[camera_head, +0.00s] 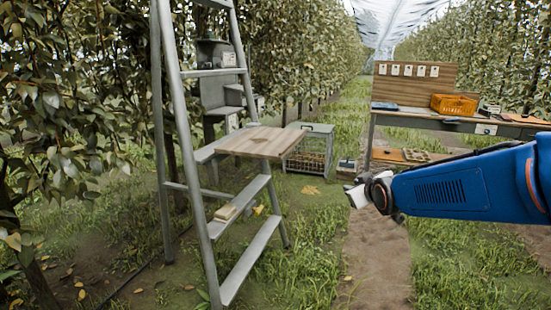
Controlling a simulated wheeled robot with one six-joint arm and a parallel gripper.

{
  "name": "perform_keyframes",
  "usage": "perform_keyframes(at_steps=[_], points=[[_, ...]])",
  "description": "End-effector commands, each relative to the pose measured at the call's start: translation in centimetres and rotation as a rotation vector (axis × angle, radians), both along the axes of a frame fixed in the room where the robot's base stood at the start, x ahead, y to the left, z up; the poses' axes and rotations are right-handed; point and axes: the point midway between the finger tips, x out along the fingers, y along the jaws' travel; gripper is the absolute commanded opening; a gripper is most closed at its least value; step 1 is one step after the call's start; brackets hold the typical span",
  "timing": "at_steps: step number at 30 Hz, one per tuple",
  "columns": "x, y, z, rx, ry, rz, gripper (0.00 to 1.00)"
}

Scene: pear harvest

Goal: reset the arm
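My arm, blue with an orange ring, reaches in from the right edge of the head view. At its left end is my gripper (357,194), small and pale, over the dirt path and clear of the ladder and the table. The fingers are too small to show whether they are open or shut. No held thing can be made out.
A grey stepladder (183,125) with a wooden board (262,141) stands at the left. A wire cage (311,148) sits behind it. A workbench (460,124) with an orange crate (454,104) stands at the back right. The dirt path (376,262) in the middle is clear.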

Motion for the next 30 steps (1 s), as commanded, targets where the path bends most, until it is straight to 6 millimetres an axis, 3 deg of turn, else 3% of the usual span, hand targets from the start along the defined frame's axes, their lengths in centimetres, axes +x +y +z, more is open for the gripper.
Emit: perform_keyframes(at_steps=[9, 21, 27, 30], points=[[-12.7, -2.7, -2.4, 0.102, 0.263, -0.130, 0.23], [-30.0, -4.2, -7.2, 0.225, 0.589, -0.298, 0.23], [-36.4, -4.3, -9.1, 0.267, 0.710, -0.360, 0.23], [-38.1, -4.3, -9.7, 0.276, 0.741, -0.376, 0.23]])
